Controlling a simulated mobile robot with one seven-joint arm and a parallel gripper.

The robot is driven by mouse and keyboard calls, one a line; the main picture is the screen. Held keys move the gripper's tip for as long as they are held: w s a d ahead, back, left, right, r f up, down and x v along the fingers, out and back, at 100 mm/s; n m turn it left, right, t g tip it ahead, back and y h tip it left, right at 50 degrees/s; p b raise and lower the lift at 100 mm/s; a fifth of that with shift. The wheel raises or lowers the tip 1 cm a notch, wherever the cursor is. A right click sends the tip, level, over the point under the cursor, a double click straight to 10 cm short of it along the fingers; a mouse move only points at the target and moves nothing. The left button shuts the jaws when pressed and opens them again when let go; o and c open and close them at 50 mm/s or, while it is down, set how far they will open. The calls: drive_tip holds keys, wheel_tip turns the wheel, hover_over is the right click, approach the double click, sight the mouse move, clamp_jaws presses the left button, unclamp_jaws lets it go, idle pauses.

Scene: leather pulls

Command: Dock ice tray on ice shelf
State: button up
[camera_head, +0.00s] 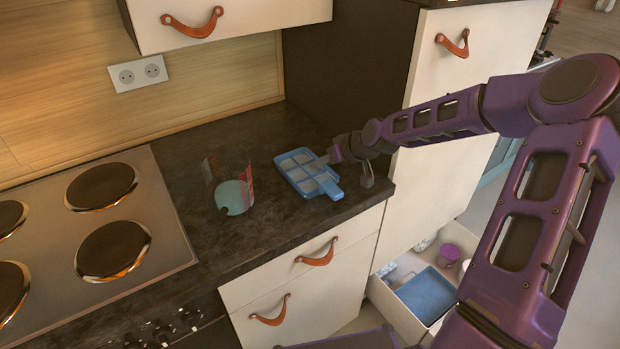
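The blue ice tray (300,171), with pale square cells and a tab at its front right, lies on the dark countertop. My gripper (326,158) comes in from the right and reaches the tray's right edge. Its fingers are small and partly hidden, so I cannot tell whether they are apart or closed on the rim. I cannot pick out an ice shelf for certain. A tall white cabinet (455,75) with a leather pull stands at the right, and its front is closed.
A clear container (232,196) with teal contents stands left of the tray. A stove (95,225) fills the counter's left. A small grey piece (366,174) shows at the counter's right edge. Below, an open white drawer (393,301) holds a blue bin (428,294) and a purple cup (449,254).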

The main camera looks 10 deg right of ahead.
drive_tip(key=shift+w+a+f, duration=0.1)
drive_tip(key=shift+w+f, duration=0.05)
clamp_jaws()
idle(1.4)
